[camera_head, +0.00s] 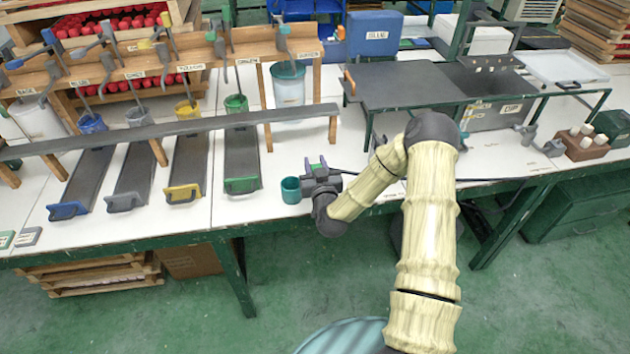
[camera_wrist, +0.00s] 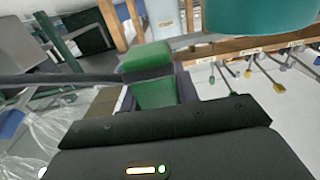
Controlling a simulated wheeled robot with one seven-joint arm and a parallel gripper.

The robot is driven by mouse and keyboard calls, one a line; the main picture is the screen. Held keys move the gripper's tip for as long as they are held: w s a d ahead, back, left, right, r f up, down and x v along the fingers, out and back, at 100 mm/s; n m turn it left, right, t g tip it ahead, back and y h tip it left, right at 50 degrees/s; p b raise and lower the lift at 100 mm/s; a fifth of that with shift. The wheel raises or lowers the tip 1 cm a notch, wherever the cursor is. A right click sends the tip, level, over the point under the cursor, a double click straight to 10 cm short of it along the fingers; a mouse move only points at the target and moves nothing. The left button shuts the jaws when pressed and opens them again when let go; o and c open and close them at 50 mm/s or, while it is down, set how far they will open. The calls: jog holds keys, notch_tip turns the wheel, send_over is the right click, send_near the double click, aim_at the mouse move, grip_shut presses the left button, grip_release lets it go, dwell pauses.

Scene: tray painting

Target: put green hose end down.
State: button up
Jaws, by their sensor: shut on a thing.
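My gripper (camera_head: 317,167) is low over the white bench top, beside the right side of a teal cup (camera_head: 291,190). It is shut on the green hose end (camera_wrist: 152,78), which shows as a green block between the fingers in the wrist view. A dark hose (camera_wrist: 60,78) runs from it to the left there. The teal cup also shows at the top of the wrist view (camera_wrist: 255,14), apart from the green block. I cannot tell whether the hose end touches the bench.
To the left are sloped trays with blue, grey, yellow and green ends; the green one (camera_head: 242,150) is nearest. A long grey rail (camera_head: 180,130) crosses above them. A dark raised table (camera_head: 405,85) stands right. The bench's front edge (camera_head: 190,238) is close.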

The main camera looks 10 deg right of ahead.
jog(key=shift+f, duration=1.3)
jog(key=shift+f, duration=2.05)
jog(key=shift+f, duration=0.2)
jog(key=o, duration=0.7)
jog(key=shift+r, duration=0.2)
jog(key=s+b, duration=0.1)
jog(key=s, duration=1.1)
